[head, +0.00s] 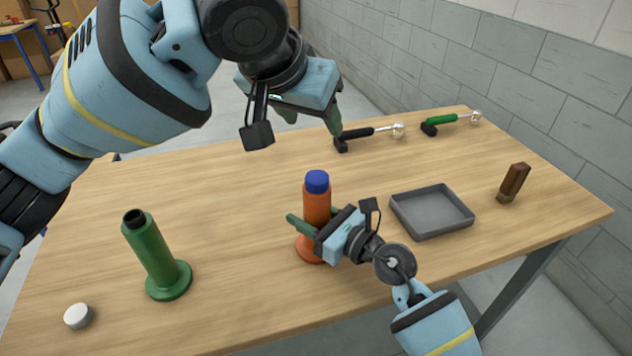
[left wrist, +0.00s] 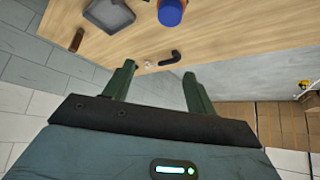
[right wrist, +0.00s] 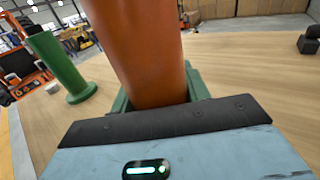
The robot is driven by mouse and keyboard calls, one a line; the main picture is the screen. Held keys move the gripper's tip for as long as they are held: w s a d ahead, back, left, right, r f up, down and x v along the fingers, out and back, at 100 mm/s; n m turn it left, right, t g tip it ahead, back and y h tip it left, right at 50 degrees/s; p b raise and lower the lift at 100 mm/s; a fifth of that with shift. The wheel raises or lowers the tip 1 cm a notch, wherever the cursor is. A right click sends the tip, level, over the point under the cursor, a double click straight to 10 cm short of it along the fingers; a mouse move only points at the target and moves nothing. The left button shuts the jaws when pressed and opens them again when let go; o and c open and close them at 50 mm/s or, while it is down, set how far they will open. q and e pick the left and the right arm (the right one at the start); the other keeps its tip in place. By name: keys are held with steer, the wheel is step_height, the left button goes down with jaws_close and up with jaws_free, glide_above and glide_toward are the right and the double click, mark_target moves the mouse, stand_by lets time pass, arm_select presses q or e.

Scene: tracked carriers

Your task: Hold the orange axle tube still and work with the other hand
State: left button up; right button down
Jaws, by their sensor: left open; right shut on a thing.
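The orange axle tube (head: 317,198) stands upright on its flange near the middle of the table, with a blue cap (head: 317,181) on its top. My right gripper (head: 315,228) is shut around the tube's lower body, above the flange; the tube fills the right wrist view (right wrist: 145,50) between the fingers. My left gripper (head: 308,118) is open and empty, raised above the table behind the tube. In the left wrist view, its spread fingers (left wrist: 158,78) have nothing between them, and the blue cap (left wrist: 171,12) shows at the top edge.
A green tube (head: 153,255) with an open top stands at left, a white cap (head: 78,316) near it. An empty grey tray (head: 432,226) lies right. Black-handled (head: 370,132) and green-handled (head: 450,120) tools lie at the back. A brown-handled item (head: 514,180) is far right.

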arm_select(q)
steer(key=w+d+r+m+t+h, duration=0.4)
steer(key=w+d+r, duration=0.1)
steer(key=r, duration=0.4)
steer(key=w+d+r+m+t+h, duration=0.4)
steer(key=w+r, duration=0.1)
steer(key=r, duration=0.3)
steer(key=s+d+r+m+g+h, duration=0.2)
steer(key=s+d+m+g+h, duration=0.25)
steer(key=m, duration=0.55)
steer(key=s+d+r+m+g+h, duration=0.3)
steer(key=d+m+g+h, duration=0.15)
steer(key=m, duration=0.55)
steer(key=m+g+y, duration=0.5)
steer(key=m+y, duration=1.2)
steer(key=y, duration=0.3)
glide_toward(317, 176)
steer(key=shift+w+d+f, duration=0.1)
steer(key=shift+f, duration=1.95)
steer(key=shift+w+d+f, duration=0.1)
steer(key=shift+f, duration=2)
